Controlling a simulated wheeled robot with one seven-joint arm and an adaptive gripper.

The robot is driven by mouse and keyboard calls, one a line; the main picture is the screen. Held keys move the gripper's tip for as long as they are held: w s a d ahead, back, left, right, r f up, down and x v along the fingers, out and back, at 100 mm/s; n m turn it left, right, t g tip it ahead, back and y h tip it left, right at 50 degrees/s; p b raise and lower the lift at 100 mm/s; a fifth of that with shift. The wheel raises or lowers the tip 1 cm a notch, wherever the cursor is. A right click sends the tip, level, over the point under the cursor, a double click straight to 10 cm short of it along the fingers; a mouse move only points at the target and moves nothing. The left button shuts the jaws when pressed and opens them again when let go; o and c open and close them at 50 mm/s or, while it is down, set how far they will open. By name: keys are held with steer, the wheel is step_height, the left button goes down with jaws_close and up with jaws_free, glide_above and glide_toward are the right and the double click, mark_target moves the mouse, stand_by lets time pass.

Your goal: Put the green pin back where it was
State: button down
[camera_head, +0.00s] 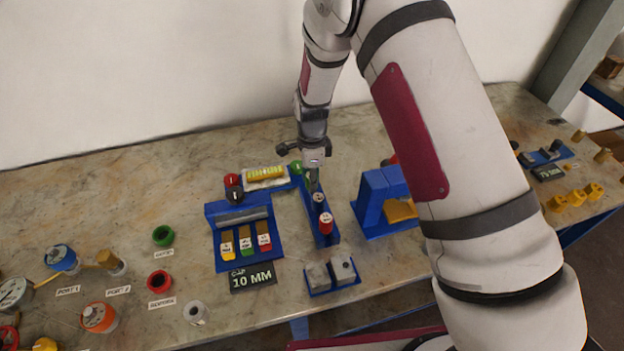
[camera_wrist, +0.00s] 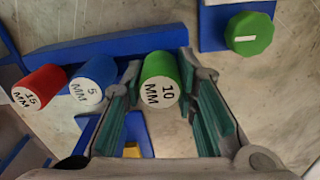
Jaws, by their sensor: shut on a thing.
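The green pin (camera_wrist: 162,78), marked 10 MM, stands between the fingers of my gripper (camera_wrist: 160,70) in the wrist view. My gripper is shut on it. The pin is over the end of the blue rack (camera_head: 326,238); I cannot tell whether it is seated or held just above. The blue pin (camera_wrist: 93,80), marked 5 MM, and the red pin (camera_wrist: 40,88), marked 15 MM, stand in the same rack. In the head view my gripper (camera_head: 313,180) is over the rack's far end and hides the green pin, with the blue pin (camera_head: 319,199) and red pin (camera_head: 326,222) nearer.
A green knob (camera_wrist: 250,34) sits on a blue base close to my gripper. A blue block (camera_head: 373,200) stands right. Grey blocks (camera_head: 332,274) sit in front.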

steer(key=shift+f, duration=0.25)
steer(key=shift+f, duration=0.2)
steer(key=shift+f, duration=0.2)
steer(key=c, duration=1.3)
jaws_free()
